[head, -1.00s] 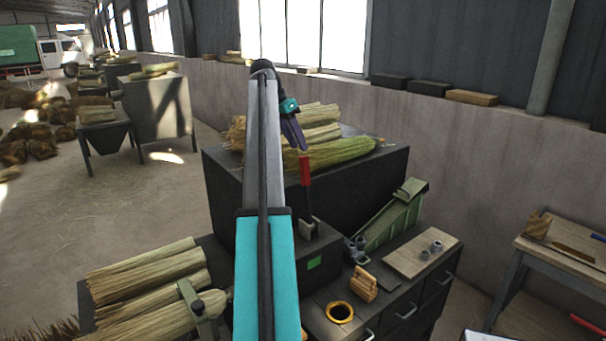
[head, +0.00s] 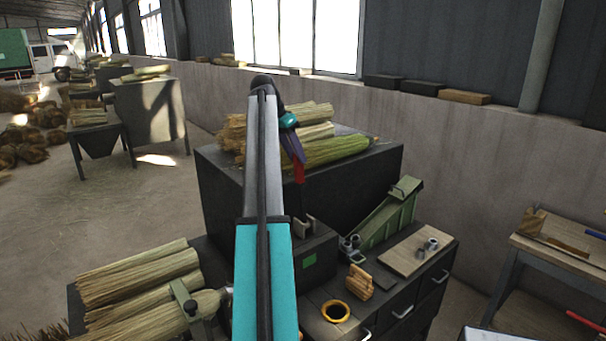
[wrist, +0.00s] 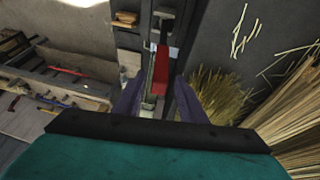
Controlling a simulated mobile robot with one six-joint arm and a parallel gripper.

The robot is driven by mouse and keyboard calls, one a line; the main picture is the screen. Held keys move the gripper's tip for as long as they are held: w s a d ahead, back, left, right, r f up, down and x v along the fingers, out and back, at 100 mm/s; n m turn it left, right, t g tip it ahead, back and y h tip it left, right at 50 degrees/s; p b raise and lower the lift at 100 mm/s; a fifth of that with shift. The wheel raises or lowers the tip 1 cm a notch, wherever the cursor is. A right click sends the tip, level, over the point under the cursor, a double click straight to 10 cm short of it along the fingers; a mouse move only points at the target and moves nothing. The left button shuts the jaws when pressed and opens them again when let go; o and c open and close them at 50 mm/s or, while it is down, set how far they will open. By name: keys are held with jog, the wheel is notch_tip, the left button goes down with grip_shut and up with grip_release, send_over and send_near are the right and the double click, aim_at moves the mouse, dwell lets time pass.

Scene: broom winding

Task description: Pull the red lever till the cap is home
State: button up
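The red lever (head: 298,174) shows in the head view above a small bracket (head: 304,224) on the dark machine block. In the wrist view the red lever (wrist: 161,70) stands between my gripper's two purple fingers (wrist: 160,92), with a narrow gap seen on each side. My gripper (head: 297,158) is at the lever's upper part in the head view and looks open around it. Contact cannot be told. The lever's lower shaft is hard to make out against the dark block. I cannot pick out the cap for certain.
Broom bundles (head: 335,151) lie on the dark cabinet behind the lever. More bundles (head: 140,272) lie at lower left under a clamp. A green chute (head: 385,222), a yellow ring (head: 335,311) and a wooden board (head: 408,255) are to the right. A workbench (head: 560,250) stands at far right.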

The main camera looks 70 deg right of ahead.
jog(key=p, duration=0.2)
send_over(301, 190)
jog(key=d, duration=0.3)
notch_tip(301, 190, down, 7)
jog(key=shift+r, duration=0.2)
grip_shut()
